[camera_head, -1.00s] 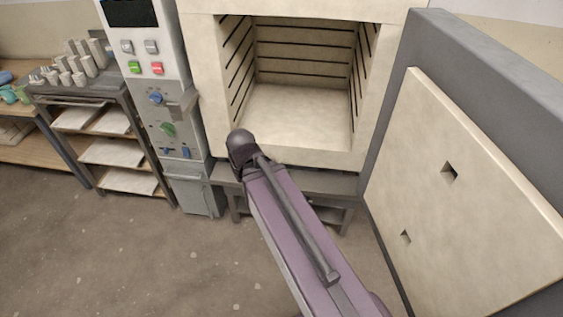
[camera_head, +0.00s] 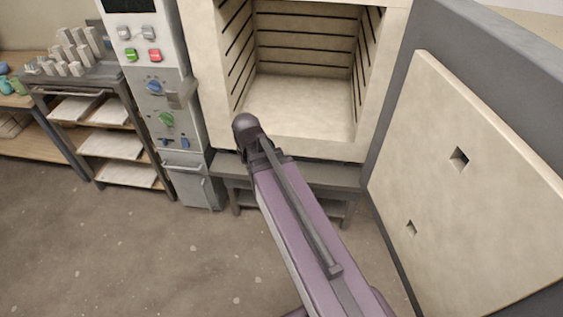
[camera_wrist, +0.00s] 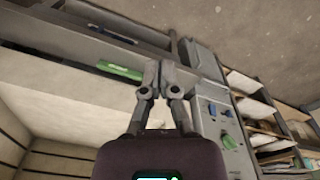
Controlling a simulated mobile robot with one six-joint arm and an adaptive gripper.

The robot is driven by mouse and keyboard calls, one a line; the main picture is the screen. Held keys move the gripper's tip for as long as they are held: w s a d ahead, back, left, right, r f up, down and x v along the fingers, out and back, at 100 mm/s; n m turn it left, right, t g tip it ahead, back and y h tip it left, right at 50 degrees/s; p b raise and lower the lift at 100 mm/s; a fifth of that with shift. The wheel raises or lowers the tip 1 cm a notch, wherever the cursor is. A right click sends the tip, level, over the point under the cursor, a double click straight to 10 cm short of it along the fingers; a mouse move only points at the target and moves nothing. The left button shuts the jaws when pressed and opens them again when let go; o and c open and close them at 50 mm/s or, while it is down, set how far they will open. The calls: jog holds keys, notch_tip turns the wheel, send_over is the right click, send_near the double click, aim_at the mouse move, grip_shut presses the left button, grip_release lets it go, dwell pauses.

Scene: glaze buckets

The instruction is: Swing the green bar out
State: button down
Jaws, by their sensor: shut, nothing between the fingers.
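The green bar (camera_wrist: 120,70) shows in the wrist view as a short green strip along the dark frame at the kiln's edge, left of my fingers. I cannot make it out in the head view.
The kiln (camera_head: 300,105) stands open, its chamber empty, with the thick door (camera_head: 480,180) swung to the right. The control panel (camera_head: 152,85) with buttons and knobs stands left of it. The floor (camera_head: 130,250) in front is clear.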

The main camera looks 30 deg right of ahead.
jog(key=w+d+f+m+t+h+b, duration=0.1)
jog(key=w+d+f+m+b, duration=0.1)
jog(key=w+d+f+b, duration=0.5)
jog(key=w+d+f+m+t+h+b, duration=0.1)
jog(key=w+d+f+m+b, duration=0.2)
jog(key=w+d+f+b, duration=0.4)
jog(key=w+d+f, duration=0.1)
jog(key=w+d, duration=0.3)
jog(key=d, duration=0.1)
jog(key=shift+w+m+t+b, duration=0.15)
jog(key=shift+m+t+b, duration=0.15)
jog(key=shift+b, duration=0.05)
jog(key=b+x, duration=0.9)
jog(key=x, duration=0.1)
